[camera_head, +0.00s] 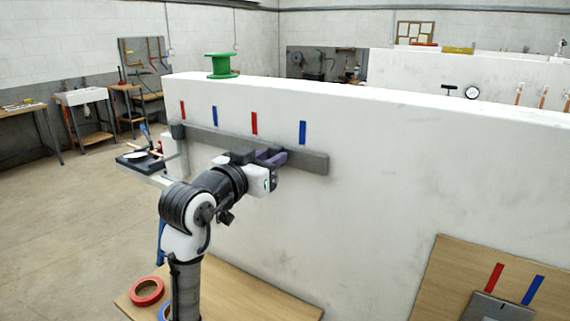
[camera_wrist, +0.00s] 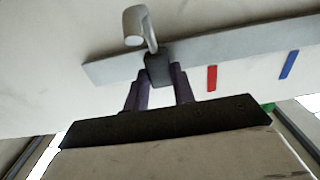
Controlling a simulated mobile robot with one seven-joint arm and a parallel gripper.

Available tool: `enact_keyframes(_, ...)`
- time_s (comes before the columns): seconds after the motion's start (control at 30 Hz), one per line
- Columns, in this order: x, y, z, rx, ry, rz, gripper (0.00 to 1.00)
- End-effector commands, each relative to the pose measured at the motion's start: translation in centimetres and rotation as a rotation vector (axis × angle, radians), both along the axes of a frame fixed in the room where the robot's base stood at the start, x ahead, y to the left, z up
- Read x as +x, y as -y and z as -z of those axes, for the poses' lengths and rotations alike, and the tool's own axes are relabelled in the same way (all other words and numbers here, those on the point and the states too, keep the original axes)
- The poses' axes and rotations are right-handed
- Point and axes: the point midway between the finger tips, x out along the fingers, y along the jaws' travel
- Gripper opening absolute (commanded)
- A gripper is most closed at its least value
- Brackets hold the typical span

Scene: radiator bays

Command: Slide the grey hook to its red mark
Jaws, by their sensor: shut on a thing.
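The grey hook (camera_wrist: 134,25) shows in the wrist view as a pale curved piece on a dark block (camera_wrist: 157,69), which sits on a grey rail (camera_wrist: 225,51). My gripper (camera_wrist: 159,80) is shut on this block, with a purple finger at each side. In the head view my gripper (camera_head: 273,157) is at the rail (camera_head: 312,162), and the hook is hidden behind it. A red mark (camera_head: 254,123) is above the rail, a little left of my gripper. It also shows in the wrist view (camera_wrist: 212,78), right of the block. Another red mark (camera_head: 182,110) is near the rail's left end.
Blue marks (camera_head: 214,116) (camera_head: 302,132) alternate with the red ones on the white wall (camera_head: 380,170). A dark block (camera_head: 177,130) is at the rail's left end. A green spool (camera_head: 221,66) stands on the wall top. Red tape (camera_head: 147,291) lies below.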

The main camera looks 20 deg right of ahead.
Motion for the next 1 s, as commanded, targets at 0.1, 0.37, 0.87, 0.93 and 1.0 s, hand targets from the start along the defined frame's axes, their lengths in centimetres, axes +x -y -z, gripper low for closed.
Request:
enact_keyframes(0.1, 2.8, -2.3, 0.0, -0.003, -0.003, -0.007, 0.0)
enact_keyframes(0.37, 5.7, -4.6, -0.1, -0.004, 0.002, -0.003, 0.0)
enact_keyframes(0.87, 5.8, -4.6, -0.1, -0.004, 0.003, -0.003, 0.47)
enact_keyframes(0.93, 5.8, -4.6, -0.1, -0.003, 0.002, -0.002, 0.47)
enact_keyframes(1.0, 5.8, -4.6, -0.1, -0.003, 0.002, -0.002, 0.47)
